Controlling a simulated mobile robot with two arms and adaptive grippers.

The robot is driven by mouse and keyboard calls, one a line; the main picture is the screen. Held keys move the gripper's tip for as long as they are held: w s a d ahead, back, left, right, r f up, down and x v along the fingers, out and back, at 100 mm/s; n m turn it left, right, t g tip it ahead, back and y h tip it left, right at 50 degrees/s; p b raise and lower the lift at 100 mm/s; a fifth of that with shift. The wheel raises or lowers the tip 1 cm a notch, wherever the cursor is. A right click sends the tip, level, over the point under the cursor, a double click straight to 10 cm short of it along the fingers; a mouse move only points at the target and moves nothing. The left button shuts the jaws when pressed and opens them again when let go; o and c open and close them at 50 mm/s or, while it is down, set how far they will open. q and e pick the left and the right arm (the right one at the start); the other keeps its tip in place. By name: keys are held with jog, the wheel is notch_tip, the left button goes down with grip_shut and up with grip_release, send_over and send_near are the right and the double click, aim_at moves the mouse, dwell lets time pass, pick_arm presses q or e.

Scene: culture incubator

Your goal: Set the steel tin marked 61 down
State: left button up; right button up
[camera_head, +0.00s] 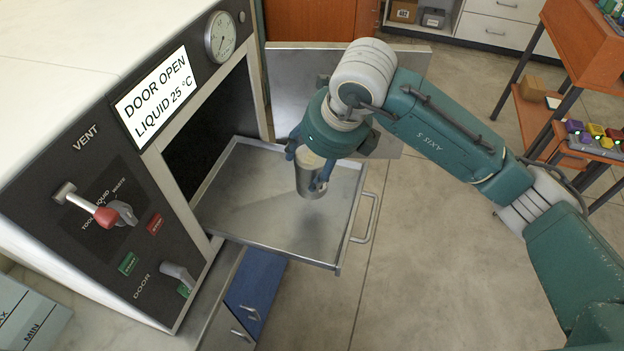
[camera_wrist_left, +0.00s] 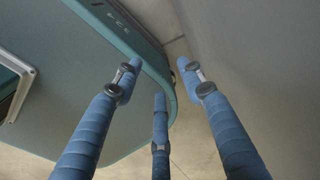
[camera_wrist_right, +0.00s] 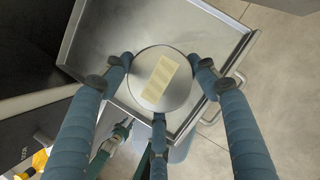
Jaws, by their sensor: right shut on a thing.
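The steel tin (camera_head: 311,180) is a small upright cylinder over the pulled-out metal tray (camera_head: 350,222). My right gripper (camera_head: 315,177) is shut around the tin from above, with its blue fingers on the tin's sides. A faint shadow lies on the tray below the tin, and the tin looks slightly above the tray floor. In the right wrist view the tin's round top (camera_wrist_right: 160,97) shows a pale yellow label between the fingers; its number cannot be read. My left gripper (camera_wrist_left: 157,78) shows only in its own wrist view, fingers apart and empty.
The incubator (camera_head: 110,190) stands at left, its display (camera_head: 154,96) reading DOOR OPEN, LIQUID 25 °C. The open door (camera_head: 300,85) is behind my right arm. The tray has a handle (camera_head: 368,218) and bare floor around the tin. An orange shelf unit (camera_head: 585,45) stands at right.

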notch_tip(320, 180, down, 3)
jog(key=shift+r, duration=0.15)
notch_tip(320, 180, down, 3)
jog(key=shift+f+p, duration=0.15)
jog(key=shift+p, duration=0.25)
jog(key=shift+f, duration=0.35)
pick_arm(q)
jog(key=shift+w+a+r, duration=0.1)
jog(key=shift+w+r, duration=0.45)
jog(key=shift+w, duration=0.05)
pick_arm(e)
jog(key=shift+f, duration=0.2)
jog(key=o, duration=1.4)
pick_arm(q)
jog(key=shift+f, duration=0.1)
pick_arm(e)
jog(key=shift+r, duration=0.15)
